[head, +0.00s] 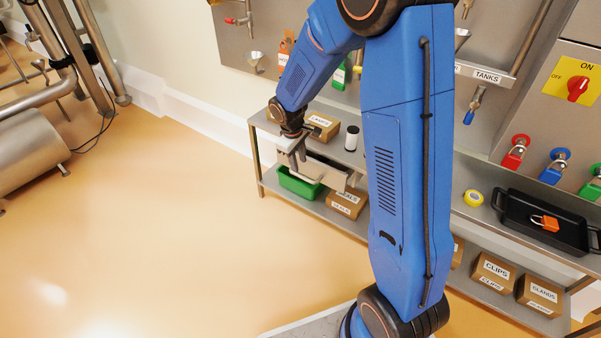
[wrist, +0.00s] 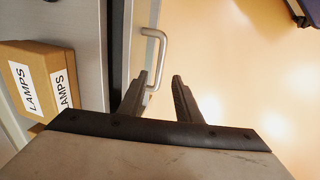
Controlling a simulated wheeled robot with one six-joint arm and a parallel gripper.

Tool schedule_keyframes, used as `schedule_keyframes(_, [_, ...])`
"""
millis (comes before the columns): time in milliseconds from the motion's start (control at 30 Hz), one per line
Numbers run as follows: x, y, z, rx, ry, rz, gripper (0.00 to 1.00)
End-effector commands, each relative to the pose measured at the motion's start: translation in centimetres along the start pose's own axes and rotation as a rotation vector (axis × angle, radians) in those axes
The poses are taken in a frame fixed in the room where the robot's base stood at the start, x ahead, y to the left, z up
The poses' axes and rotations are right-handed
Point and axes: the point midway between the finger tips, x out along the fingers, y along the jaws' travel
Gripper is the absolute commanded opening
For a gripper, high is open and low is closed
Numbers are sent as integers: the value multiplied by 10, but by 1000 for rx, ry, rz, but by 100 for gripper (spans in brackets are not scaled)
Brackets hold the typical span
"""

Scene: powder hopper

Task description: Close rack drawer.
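The rack drawer (head: 328,177) is a grey metal box under the top shelf of the low metal rack (head: 256,158). In the wrist view, a dark gap runs between the shelf edge and the drawer front (wrist: 139,62), so the drawer looks partly out; how far I cannot tell. Its D-shaped metal handle (wrist: 163,48) shows just beyond my fingertips. My gripper (head: 297,160) is at the drawer's front, pointing down. Whether a finger touches the handle is unclear.
A green bin (head: 298,186) and a cardboard box (head: 346,204) sit on the lower shelf. The floor left of the rack is clear. Steel tanks stand far left.

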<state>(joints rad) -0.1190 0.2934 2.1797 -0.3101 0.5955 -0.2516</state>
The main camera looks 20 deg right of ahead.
Motion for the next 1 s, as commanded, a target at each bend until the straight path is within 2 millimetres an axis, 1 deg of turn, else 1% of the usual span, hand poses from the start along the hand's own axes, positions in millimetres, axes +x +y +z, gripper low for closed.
schedule_keyframes(33, [10, 0, 1, 0, -3, -2, 31])
schedule_keyframes(200, [38, -1, 1, -2, -2, -2, 31])
schedule_keyframes(400, [59, 0, 0, -1, -1, -1, 31])
schedule_keyframes(600, [68, 0, 0, 0, 1, 0, 31])
schedule_keyframes(867, [68, 0, 0, 0, 1, 0, 31])
schedule_keyframes(900, [68, 0, 0, -1, 1, 0, 21])
schedule_keyframes(1000, [68, 0, 0, -1, 1, 0, 0])
